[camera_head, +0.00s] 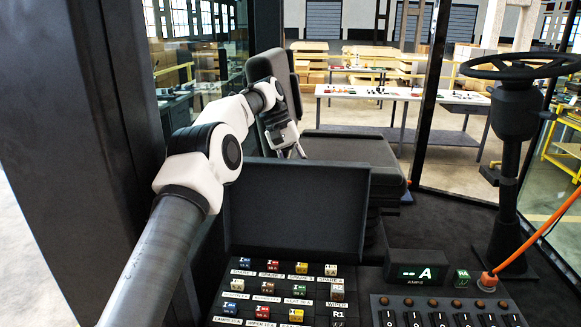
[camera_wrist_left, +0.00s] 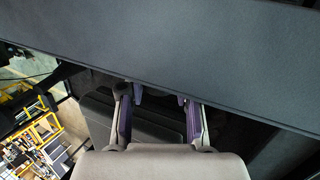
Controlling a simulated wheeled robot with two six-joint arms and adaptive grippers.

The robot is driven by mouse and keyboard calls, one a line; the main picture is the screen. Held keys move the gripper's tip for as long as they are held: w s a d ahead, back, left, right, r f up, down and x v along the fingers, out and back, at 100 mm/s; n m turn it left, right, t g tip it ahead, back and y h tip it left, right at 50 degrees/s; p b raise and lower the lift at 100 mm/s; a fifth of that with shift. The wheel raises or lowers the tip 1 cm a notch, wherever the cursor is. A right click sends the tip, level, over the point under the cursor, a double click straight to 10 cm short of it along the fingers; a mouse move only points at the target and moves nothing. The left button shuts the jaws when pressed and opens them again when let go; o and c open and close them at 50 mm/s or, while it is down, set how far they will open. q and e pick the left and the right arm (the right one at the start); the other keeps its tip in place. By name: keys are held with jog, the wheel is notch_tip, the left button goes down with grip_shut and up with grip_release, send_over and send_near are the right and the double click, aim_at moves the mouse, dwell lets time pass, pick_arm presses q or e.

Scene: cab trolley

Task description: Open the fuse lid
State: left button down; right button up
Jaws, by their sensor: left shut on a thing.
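The fuse lid (camera_head: 296,208) is a dark flat panel standing raised, nearly upright, at the back of the fuse box. The fuse panel (camera_head: 254,281) in front of it is uncovered, with rows of coloured labelled fuses. My left gripper (camera_head: 290,154) reaches over to the lid's top edge, its fingertips partly hidden behind it. In the left wrist view the lid (camera_wrist_left: 190,52) spans the top as a dark slab, and the gripper's fingers (camera_wrist_left: 158,100) meet its edge, shut on it. The exact contact is hidden under the slab. My right gripper is out of view.
A black seat (camera_head: 350,147) stands behind the lid. A small display (camera_head: 418,271) reading A and a row of switches (camera_head: 440,316) lie to the right.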

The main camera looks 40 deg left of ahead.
pick_arm(q)
jog(key=shift+s+d+f, duration=0.1)
jog(key=shift+s+f, duration=0.05)
jog(key=shift+f, duration=0.05)
jog(key=c, duration=0.9)
grip_release()
jog(key=shift+o, duration=0.5)
jog(key=shift+r, duration=0.1)
